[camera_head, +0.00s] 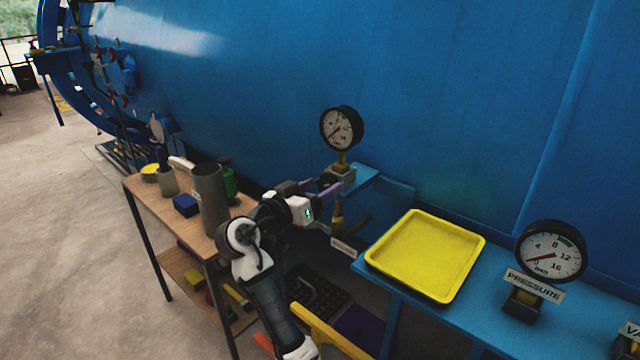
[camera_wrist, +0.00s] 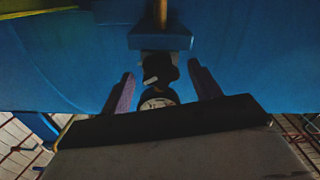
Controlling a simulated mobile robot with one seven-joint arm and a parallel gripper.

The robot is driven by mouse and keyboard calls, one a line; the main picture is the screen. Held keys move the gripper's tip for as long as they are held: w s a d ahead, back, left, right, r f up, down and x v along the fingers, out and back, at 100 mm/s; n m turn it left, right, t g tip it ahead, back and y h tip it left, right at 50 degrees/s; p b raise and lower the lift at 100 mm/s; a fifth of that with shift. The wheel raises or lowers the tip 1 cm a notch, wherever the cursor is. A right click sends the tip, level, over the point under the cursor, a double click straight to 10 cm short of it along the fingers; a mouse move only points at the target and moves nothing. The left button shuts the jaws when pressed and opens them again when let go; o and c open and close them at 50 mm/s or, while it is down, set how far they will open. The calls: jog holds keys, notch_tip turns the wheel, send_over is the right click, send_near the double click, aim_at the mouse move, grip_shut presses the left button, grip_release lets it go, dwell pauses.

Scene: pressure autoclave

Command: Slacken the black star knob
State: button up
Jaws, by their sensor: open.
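The black star knob (camera_wrist: 163,66) shows as a dark lobed shape in the wrist view, in line with the gap between my fingers. The picture is too dark to tell its exact angle or whether the fingers touch it. In the head view, my gripper (camera_head: 328,186) is at the small valve block (camera_head: 340,175) under the round gauge (camera_head: 341,128), and the knob is not clear there. My gripper, also in the wrist view (camera_wrist: 160,76), is open, with one purple finger on each side of the knob. The gauge dial (camera_wrist: 157,99) shows just below the knob in that view.
The blue bracket (camera_head: 366,178) carries the block, with a brass fitting and tag (camera_head: 343,245) below. A yellow tray (camera_head: 425,255) and a pressure gauge (camera_head: 550,252) stand on the right shelf. A wooden table (camera_head: 150,195) with containers is at left. The blue vessel wall is behind.

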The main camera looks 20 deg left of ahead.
jog(key=shift+w+d, duration=0.15)
jog(key=shift+w, duration=0.2)
jog(key=shift+c, duration=0.4)
jog(key=c, duration=0.9)
